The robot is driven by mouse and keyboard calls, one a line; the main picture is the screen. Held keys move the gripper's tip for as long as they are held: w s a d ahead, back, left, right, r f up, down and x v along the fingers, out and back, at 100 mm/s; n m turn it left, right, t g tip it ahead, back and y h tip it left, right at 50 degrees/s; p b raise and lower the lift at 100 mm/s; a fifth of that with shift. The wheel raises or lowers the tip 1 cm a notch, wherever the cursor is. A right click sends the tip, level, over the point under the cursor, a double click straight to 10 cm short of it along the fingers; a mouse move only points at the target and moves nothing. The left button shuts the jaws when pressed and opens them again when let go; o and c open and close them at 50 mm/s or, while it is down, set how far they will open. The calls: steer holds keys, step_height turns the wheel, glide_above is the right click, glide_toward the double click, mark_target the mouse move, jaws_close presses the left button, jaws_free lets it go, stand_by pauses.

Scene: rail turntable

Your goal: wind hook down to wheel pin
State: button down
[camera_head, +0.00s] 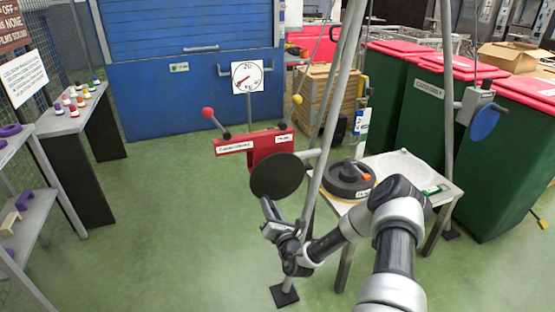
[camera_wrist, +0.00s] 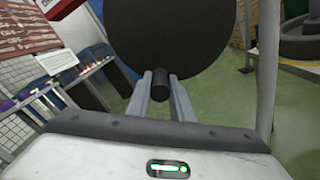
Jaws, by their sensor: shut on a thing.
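A dark round crank disc (camera_head: 277,176) is mounted by a leg of the tripod frame. In the wrist view the disc (camera_wrist: 185,35) fills the upper middle, with a short dark handle (camera_wrist: 160,82) standing out from its lower part. My gripper (camera_wrist: 163,98) is shut on this handle, one finger on each side; in the head view my gripper (camera_head: 268,212) is just below the disc. A dark grey wheel (camera_head: 340,180) with an orange part (camera_head: 366,177) on top lies on the white table (camera_head: 400,166). I cannot make out the hook or the pin clearly.
A round dial (camera_head: 247,77) stands behind a red panel (camera_head: 255,145) with red-knobbed and yellow-knobbed levers. A blue disc (camera_head: 485,122) is on another frame leg. Green bins (camera_head: 425,125) stand right, shelves (camera_head: 30,215) left. The green floor (camera_head: 170,210) left of the arm is clear.

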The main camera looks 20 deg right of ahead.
steer(key=shift+d+f, duration=0.15)
steer(key=shift+d, duration=0.05)
steer(key=shift+d+f+n, duration=0.5)
steer(key=shift+d+n, duration=0.3)
steer(key=shift+n, duration=0.4)
steer(key=shift+d, duration=0.15)
steer(key=shift+s+d+f+n+p, duration=0.1)
steer(key=shift+d+f+n+p, duration=0.1)
steer(key=shift+d+n, duration=0.3)
steer(key=shift+d+f+n+p, duration=0.1)
steer(key=shift+d+n+p, duration=0.1)
steer(key=shift+d+n, duration=0.3)
steer(key=shift+a, duration=0.15)
steer(key=shift+n, duration=0.3)
steer(key=shift+d+n, duration=0.9)
steer(key=shift+n, duration=0.1)
